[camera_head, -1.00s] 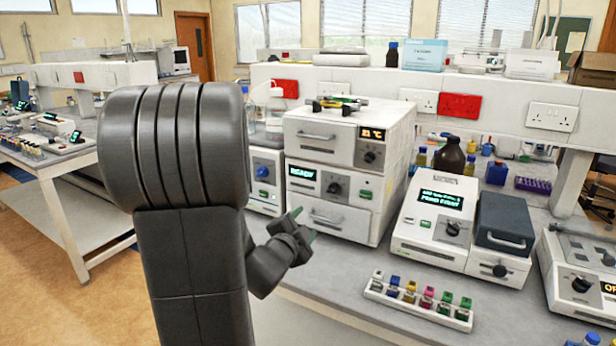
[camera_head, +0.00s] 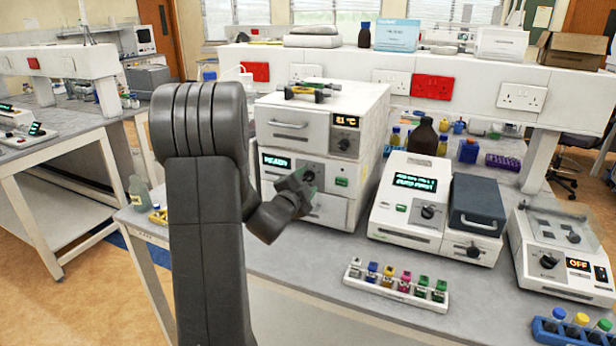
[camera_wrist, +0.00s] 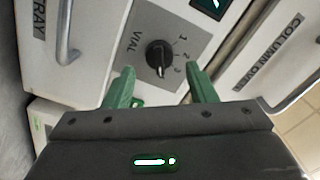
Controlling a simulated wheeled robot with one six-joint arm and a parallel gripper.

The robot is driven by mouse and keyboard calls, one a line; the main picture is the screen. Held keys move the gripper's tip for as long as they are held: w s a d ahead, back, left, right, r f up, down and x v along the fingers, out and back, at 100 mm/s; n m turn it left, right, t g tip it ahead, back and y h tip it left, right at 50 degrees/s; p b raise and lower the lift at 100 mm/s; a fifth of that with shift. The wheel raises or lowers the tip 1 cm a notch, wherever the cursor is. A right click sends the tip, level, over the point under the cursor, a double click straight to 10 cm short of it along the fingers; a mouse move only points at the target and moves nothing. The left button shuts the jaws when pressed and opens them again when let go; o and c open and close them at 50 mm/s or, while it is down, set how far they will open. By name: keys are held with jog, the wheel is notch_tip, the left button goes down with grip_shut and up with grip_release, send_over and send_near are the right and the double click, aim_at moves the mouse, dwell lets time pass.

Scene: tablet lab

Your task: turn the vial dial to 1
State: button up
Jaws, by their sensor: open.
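The vial dial (camera_wrist: 159,55) is a round black knob on a grey panel, marked VIAL, with the numbers 1, 2 and 3 beside it in the wrist view. A pale mark shows on its edge away from the 1, towards my gripper; which number it is set to I cannot tell clearly. My gripper (camera_wrist: 160,86) is open, with one green finger to each side of the dial's line and the tips short of the knob. In the head view my gripper (camera_head: 302,187) is in front of the white instrument (camera_head: 333,207) and covers much of the dial area.
A drawer handle marked TRAY (camera_wrist: 66,35) is left of the dial, and a column oven door (camera_wrist: 265,62) is right. In the head view, a vial rack (camera_head: 395,289) stands in front on the bench, and a second instrument (camera_head: 405,224) is to the right.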

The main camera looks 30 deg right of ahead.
jog(key=shift+x, duration=0.85)
jog(key=shift+c, duration=0.2)
jog(key=c, duration=0.9)
